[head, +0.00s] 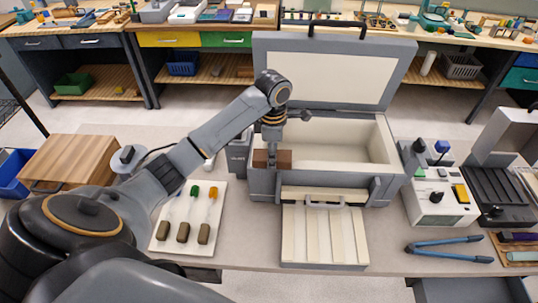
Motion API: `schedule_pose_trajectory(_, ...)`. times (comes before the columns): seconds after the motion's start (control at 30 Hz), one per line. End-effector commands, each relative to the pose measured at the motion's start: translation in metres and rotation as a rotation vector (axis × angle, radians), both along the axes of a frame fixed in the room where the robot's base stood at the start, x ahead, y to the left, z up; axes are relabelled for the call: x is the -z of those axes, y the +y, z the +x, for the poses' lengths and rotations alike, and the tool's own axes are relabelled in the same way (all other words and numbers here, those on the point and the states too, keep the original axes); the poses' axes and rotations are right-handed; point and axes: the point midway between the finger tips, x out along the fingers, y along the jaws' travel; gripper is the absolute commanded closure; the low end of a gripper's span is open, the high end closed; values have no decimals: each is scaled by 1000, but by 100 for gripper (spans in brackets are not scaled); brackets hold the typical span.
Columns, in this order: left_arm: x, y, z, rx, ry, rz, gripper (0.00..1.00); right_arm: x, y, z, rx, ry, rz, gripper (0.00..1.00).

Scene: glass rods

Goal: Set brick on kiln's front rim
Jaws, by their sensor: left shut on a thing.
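The kiln (262,187) is a grey box with a cream interior, standing on the table with its lid (335,75) raised at the back. My left gripper (272,158) points down at the front left corner of the kiln and is shut on a brown brick (286,159). The brick shows on both sides of the fingers, level with the kiln's front rim. I cannot tell whether it touches the rim. The gripper hides the brick's middle. My right gripper is not in view.
A slatted panel (324,238) lies before the kiln. A control box (438,203), a black device (495,190) and blue-handled pliers (450,243) are at the right. A wooden box (75,160) stands at the left.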

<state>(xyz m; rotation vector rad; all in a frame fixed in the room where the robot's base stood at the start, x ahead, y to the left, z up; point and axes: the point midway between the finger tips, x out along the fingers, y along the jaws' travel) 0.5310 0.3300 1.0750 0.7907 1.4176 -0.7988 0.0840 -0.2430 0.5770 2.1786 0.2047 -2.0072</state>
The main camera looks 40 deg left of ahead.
Motion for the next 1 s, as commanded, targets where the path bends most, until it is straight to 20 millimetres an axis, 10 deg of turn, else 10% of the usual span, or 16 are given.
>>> schedule_pose_trajectory(0.33,3,0,0,0,3,-1,92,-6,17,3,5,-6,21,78)
schedule_pose_trajectory(0.37,4,0,0,1,3,1,52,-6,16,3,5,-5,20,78)
schedule_pose_trajectory(0.47,5,0,0,1,2,1,31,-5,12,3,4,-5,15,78)
schedule_pose_trajectory(1.0,-18,0,1,1,-4,0,31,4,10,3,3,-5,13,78)
